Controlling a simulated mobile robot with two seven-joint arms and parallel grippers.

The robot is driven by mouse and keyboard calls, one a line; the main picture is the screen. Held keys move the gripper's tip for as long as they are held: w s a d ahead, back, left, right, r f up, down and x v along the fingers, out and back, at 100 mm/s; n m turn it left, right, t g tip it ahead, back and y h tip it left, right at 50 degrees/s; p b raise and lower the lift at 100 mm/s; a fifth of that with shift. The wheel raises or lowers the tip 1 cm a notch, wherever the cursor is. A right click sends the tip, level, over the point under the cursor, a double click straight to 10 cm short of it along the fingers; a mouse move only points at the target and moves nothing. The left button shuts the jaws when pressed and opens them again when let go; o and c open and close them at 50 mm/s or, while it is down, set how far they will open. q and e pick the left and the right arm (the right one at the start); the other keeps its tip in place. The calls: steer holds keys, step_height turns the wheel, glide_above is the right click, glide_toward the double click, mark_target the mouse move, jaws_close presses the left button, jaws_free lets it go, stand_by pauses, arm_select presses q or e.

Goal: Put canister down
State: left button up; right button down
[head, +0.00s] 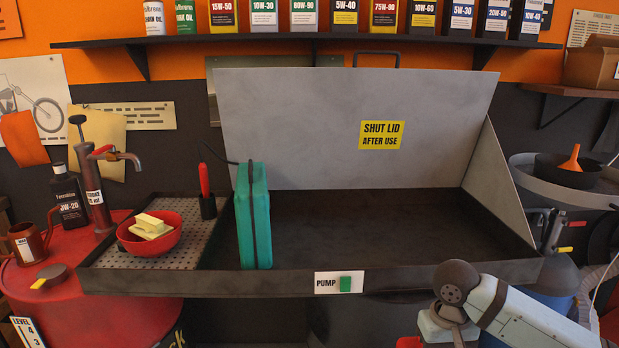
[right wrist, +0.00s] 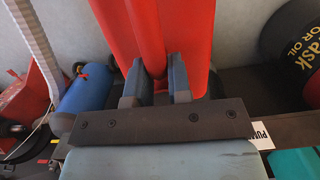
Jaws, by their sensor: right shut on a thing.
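My right gripper (right wrist: 156,78) is shut on a red canister (right wrist: 192,28) in the right wrist view. Its two dark fingers close on a narrow red part between them, which looks like the handle. The canister's lower end is out of frame, so I cannot tell whether it touches anything. My left gripper is not in view.
The basin's lid (head: 300,110) is up, and its floor right of the teal canister is clear. At the left are a perforated shelf with a red bowl (head: 133,241), a brush holder (head: 208,206) and a red drum with a hand pump (head: 94,190). The front wall carries a pump label (head: 326,284).

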arm_select(q)
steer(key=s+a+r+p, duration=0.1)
steer(key=p, duration=0.2)
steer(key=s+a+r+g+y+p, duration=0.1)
steer(key=p, duration=0.3)
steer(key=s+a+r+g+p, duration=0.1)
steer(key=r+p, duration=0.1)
steer(key=p, duration=0.2)
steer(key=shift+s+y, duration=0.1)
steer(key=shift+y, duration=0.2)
arm_select(e)
steer(key=s+r, duration=0.4)
steer(key=r, duration=0.8)
steer(key=shift+s+a, duration=0.1)
steer(key=shift+f, duration=0.1)
